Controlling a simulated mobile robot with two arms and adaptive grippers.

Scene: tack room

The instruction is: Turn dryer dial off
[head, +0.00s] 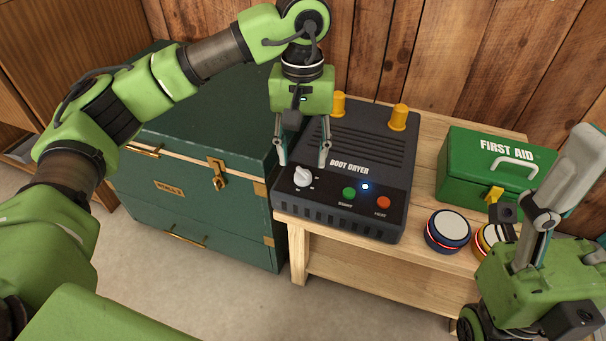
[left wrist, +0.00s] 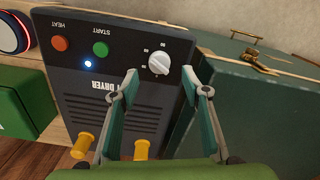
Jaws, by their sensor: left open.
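The boot dryer (head: 385,150) is a dark grey box on a wooden bench. Its white dial (head: 303,176) is at the front left of the panel, with small marks around it; its exact setting is too small to read. A blue light (head: 365,186) glows near a green START button (head: 349,193) and a red HEAT button (head: 383,202). My left gripper (head: 303,162) points down over the dial, open and empty. In the left wrist view the dial (left wrist: 159,63) shows between and just beyond the fingertips (left wrist: 160,78). My right gripper (head: 560,180) is at the right edge, seen side-on.
A green trunk (head: 200,190) stands left of the wooden bench (head: 330,262). A green first aid box (head: 490,160) and two round canisters, one blue (head: 447,231) and one yellow (head: 488,240), sit right of the dryer. Two yellow posts (head: 398,118) rise at the dryer's back.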

